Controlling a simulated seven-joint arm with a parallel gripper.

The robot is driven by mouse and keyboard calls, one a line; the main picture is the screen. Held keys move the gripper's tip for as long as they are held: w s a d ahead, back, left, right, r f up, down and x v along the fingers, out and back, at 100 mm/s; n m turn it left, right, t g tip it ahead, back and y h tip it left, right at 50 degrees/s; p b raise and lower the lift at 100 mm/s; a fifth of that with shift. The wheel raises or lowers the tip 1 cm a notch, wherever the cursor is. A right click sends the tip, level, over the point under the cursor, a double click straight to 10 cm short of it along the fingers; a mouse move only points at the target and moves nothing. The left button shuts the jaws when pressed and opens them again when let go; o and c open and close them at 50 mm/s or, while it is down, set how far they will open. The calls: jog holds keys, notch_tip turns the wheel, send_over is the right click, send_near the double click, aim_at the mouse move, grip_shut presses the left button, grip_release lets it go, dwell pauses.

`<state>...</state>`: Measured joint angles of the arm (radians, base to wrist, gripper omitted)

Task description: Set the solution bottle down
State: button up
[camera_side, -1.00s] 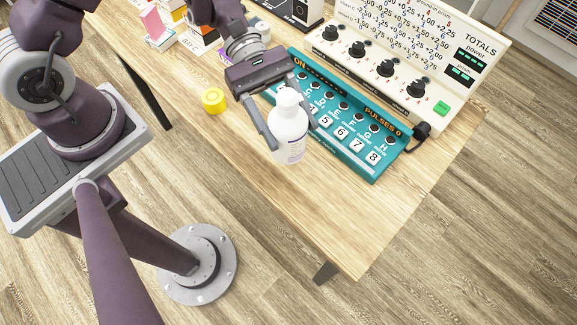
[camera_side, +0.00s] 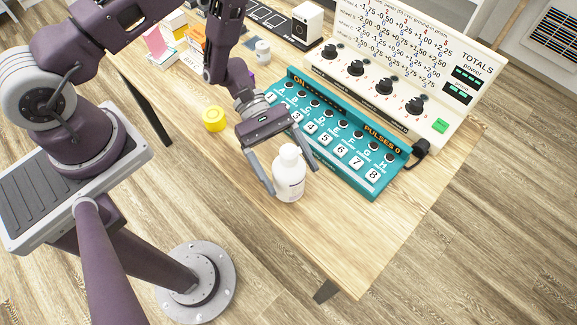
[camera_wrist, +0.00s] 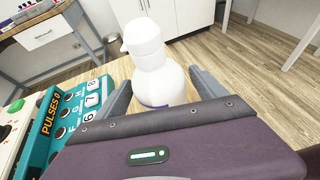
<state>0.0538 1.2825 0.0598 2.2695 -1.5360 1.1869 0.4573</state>
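The solution bottle (camera_side: 289,178) is white with a rounded cap and stands upright near the table's front side, in front of the teal panel. In the wrist view, the bottle (camera_wrist: 152,75) is between my two fingers, its lower part hidden by my gripper's housing. My gripper (camera_side: 295,181) is shut on the bottle, a finger on either side of its body. My gripper also shows in the wrist view (camera_wrist: 162,78). I cannot tell whether the bottle's base touches the table (camera_side: 345,225).
The teal pulse panel (camera_side: 355,182) with numbered keys lies just behind the bottle. A white totals console (camera_side: 400,108) stands behind it. A yellow cylinder (camera_side: 213,119) is to the left. A small white jar (camera_side: 262,50) and boxes are farther back. Bare wood lies around the bottle.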

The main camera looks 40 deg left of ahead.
jog(key=shift+a+r, duration=0.1)
jog(key=shift+r, duration=0.1)
jog(key=v, duration=1.2)
jog(key=s+r+m+y, duration=0.25)
jog(key=r+m, duration=0.25)
jog(key=r, duration=0.4)
jog(key=s+r+m+y, duration=0.2)
jog(key=r+m+y, duration=0.2)
jog(key=r, duration=0.4)
jog(key=s+a+r+m+t+y, duration=0.6)
jog(key=s+r+t, duration=0.2)
jog(key=r, duration=0.1)
jog(key=shift+t+y, duration=0.3)
jog(key=shift+y, duration=0.05)
jog(key=shift+s+r, duration=0.1)
jog(key=shift+s, duration=0.05)
